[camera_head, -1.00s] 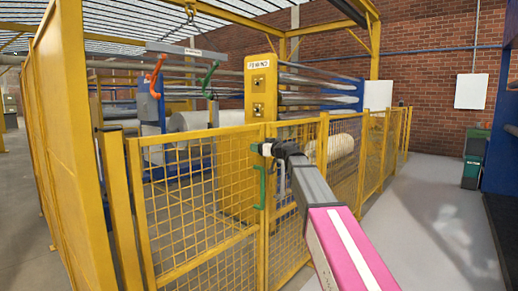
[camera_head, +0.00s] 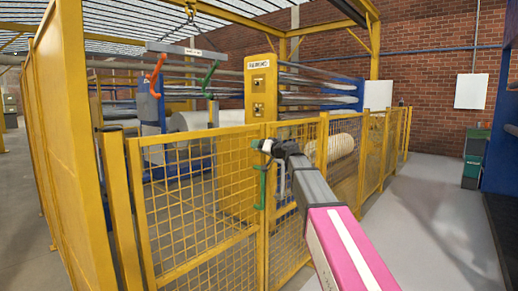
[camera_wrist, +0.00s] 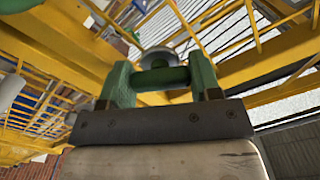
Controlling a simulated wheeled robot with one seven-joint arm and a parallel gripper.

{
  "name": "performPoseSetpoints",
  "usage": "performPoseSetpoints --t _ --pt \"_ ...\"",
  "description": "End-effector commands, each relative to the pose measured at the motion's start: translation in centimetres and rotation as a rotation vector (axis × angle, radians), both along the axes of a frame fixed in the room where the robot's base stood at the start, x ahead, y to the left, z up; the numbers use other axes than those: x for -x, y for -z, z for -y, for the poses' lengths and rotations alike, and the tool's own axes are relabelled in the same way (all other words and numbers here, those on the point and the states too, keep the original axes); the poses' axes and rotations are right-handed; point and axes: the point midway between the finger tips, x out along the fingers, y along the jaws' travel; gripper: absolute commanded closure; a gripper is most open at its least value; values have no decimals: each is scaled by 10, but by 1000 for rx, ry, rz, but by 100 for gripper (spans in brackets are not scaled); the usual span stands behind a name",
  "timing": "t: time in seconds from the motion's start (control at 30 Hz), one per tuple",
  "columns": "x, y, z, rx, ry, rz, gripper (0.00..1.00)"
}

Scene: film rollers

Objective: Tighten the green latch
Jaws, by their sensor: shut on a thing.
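The green latch (camera_head: 256,144) is at the top of the yellow mesh gate, by the post seam. A green D-shaped handle (camera_head: 262,186) is fixed to the gate just below, apart from my gripper.
The yellow mesh fence (camera_head: 200,200) stands in front of the rollers. A yellow control post (camera_head: 260,92) rises behind the gate. An orange lever (camera_head: 155,75) and a green lever (camera_head: 210,74) hang from a grey bar. The grey floor (camera_head: 425,225) at right is clear.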

Motion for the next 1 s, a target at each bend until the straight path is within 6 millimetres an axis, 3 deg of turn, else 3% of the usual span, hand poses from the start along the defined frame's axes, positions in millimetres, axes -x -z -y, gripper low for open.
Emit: performPoseSetpoints --t 1.0 --pt "0 0 0 -544 -1 -699 66"
